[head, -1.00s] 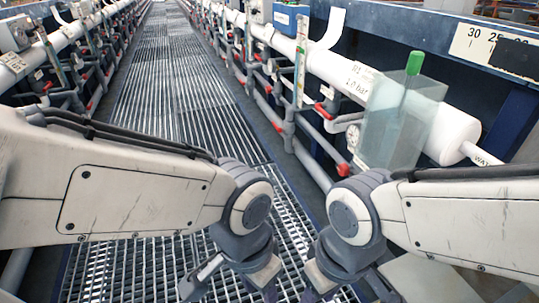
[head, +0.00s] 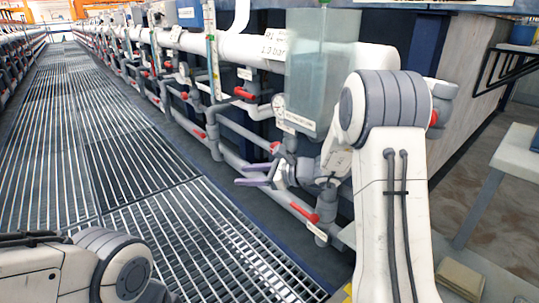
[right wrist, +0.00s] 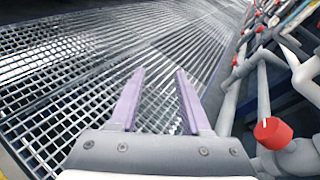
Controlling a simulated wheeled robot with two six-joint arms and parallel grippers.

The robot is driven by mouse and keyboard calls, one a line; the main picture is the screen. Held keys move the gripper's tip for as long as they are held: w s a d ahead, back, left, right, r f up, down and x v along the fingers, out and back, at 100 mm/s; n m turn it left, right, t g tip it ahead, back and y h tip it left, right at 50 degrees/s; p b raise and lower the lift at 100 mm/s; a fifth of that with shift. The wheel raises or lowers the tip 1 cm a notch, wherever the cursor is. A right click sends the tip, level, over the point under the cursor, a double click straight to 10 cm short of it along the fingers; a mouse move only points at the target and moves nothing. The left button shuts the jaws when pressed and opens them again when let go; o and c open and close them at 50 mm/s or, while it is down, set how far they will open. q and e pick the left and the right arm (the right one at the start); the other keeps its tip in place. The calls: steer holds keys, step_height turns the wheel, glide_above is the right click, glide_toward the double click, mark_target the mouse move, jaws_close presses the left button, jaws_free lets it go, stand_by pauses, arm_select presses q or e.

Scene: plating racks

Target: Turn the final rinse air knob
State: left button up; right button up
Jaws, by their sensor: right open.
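Several red valve handles sit on the grey pipes along the rack. One red handle (head: 305,212) is low, just below and right of my right gripper (head: 243,174). Another red handle (head: 243,93) is higher up, by the white pipe. I cannot tell which one is the final rinse air knob. A red knob (right wrist: 272,130) on a grey pipe shows at the right of the right wrist view, beside the right gripper (right wrist: 158,75). The right gripper's purple fingers are apart and empty, over the grating and in front of the pipes. My left gripper is out of view.
The white pipe (head: 225,46) runs along the rack. The grated walkway (head: 90,150) is clear on the left. A table (head: 515,150) stands at the far right.

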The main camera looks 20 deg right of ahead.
steer(key=w+d+m+t+h+b, duration=0.15)
steer(key=w+d+m+t, duration=0.25)
steer(key=d, duration=0.4)
steer(key=w+d+m+t+h, duration=0.3)
steer(key=d+m, duration=0.2)
steer(key=d, duration=0.3)
steer(key=b+x, duration=0.5)
steer(key=x, duration=0.4)
steer(key=shift+w+d, duration=0.1)
steer(key=shift+w, duration=0.1)
steer(key=shift+w+r, duration=0.2)
steer(key=shift+w, duration=0.2)
